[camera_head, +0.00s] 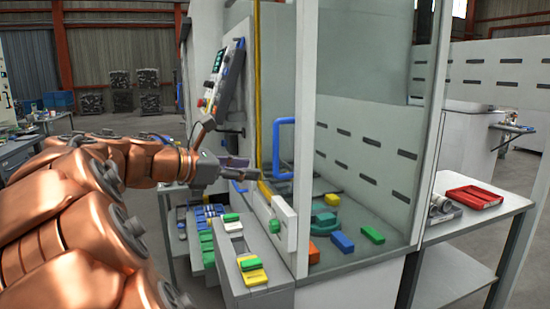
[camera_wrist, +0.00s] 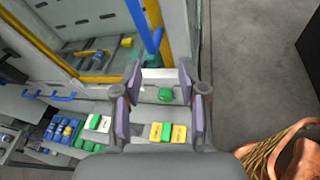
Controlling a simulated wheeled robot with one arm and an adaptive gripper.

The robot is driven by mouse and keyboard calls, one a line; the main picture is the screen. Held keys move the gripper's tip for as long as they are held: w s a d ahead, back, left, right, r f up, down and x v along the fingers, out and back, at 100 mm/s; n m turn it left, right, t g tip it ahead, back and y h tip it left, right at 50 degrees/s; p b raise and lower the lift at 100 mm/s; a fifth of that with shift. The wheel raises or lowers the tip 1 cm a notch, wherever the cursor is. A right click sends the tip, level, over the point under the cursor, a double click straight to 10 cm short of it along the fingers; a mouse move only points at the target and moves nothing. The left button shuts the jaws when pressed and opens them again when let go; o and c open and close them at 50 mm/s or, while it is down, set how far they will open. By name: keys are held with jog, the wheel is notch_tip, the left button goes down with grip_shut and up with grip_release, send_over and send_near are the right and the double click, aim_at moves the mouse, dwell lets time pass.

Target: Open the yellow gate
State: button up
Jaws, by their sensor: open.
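The yellow-edged gate (camera_head: 257,85) stands upright at the machine enclosure, seen nearly edge-on in the head view. Its yellow frame also shows at the upper left of the wrist view (camera_wrist: 98,78). A blue bar handle (camera_head: 276,142) shows beside the yellow edge; it also appears in the wrist view (camera_wrist: 137,18). My gripper (camera_head: 262,173) is open and empty, close to the lower part of the handle in the head view.
A control panel (camera_head: 222,75) stands left of the gate. Below my gripper are trays with coloured blocks, among them a yellow block (camera_head: 254,277). More blocks, including a blue one (camera_head: 342,242), lie inside the enclosure. A red tray (camera_head: 474,197) sits on a table at right.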

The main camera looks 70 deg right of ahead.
jog(key=shift+s+d+r+n+g+h+b, duration=0.4)
jog(key=shift+s+d+r, duration=0.35)
jog(key=shift+d, duration=0.8)
jog(key=shift+s+d+r+n+g+h+b, duration=0.2)
jog(key=shift+s+d+r+g, duration=0.3)
jog(key=shift+d+r, duration=0.8)
jog(key=shift+s+d+r+n+g+h+b, duration=0.3)
jog(key=shift+s+d+r, duration=0.35)
jog(key=shift+d, duration=1.2)
jog(key=shift+f, duration=0.1)
jog(key=shift+c, duration=0.2)
grip_shut()
